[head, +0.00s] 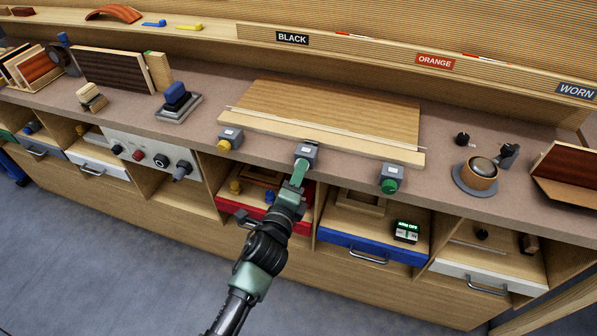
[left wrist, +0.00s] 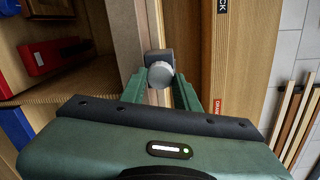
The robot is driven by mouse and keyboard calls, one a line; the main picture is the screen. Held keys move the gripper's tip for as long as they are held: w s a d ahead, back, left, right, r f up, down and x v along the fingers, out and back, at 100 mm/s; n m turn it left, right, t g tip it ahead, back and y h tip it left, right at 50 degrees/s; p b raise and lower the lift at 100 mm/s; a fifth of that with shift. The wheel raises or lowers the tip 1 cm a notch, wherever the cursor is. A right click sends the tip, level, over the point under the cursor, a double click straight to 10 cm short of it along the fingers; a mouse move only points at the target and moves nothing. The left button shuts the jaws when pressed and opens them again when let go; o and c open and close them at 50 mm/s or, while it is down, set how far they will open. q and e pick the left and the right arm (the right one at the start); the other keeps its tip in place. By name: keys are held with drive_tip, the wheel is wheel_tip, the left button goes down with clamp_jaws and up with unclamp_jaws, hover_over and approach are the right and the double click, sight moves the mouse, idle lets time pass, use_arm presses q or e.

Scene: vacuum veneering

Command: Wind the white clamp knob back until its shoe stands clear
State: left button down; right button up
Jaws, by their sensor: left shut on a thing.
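The white clamp knob (left wrist: 161,75) shows in the left wrist view between the two green fingers of my left gripper (left wrist: 163,84). In the head view my left gripper (head: 298,175) reaches the middle grey clamp (head: 306,152) at the bench's front edge and hides its knob. The gripper is shut on the knob. The clamp sits against the pale strip (head: 270,125) along the front of a wooden panel (head: 325,105). The shoe cannot be made out, so I cannot tell whether it touches. My right gripper is in neither view.
A clamp with a yellow knob (head: 224,145) is to the left, and one with a green knob (head: 389,185) to the right. Below are a red drawer (head: 240,210) and a blue drawer (head: 365,247). A round pot (head: 480,173) stands at the right. The floor in front is clear.

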use_arm(q)
drive_tip(key=shift+a+f+n+h+p, duration=0.1)
drive_tip(key=shift+n+h+p, duration=0.35)
drive_tip(key=shift+n, duration=2.8)
drive_tip(key=shift+r+n+h+p, duration=0.15)
drive_tip(key=shift+n+p, duration=0.55)
drive_tip(key=shift+n, duration=2.5)
drive_tip(key=shift+a+f+n+h+p, duration=0.25)
drive_tip(key=shift+n+p, duration=0.35)
drive_tip(key=shift+n, duration=2.65)
drive_tip(key=shift+d+r, duration=0.1)
drive_tip(key=shift+d, duration=0.05)
drive_tip(key=c, duration=1)
unclamp_jaws()
drive_tip(key=shift+c, duration=0.2)
drive_tip(key=shift+r, duration=0.1)
drive_tip(key=b+v, duration=0.1)
drive_tip(key=v, duration=0.6)
drive_tip(key=shift+s, duration=0.35)
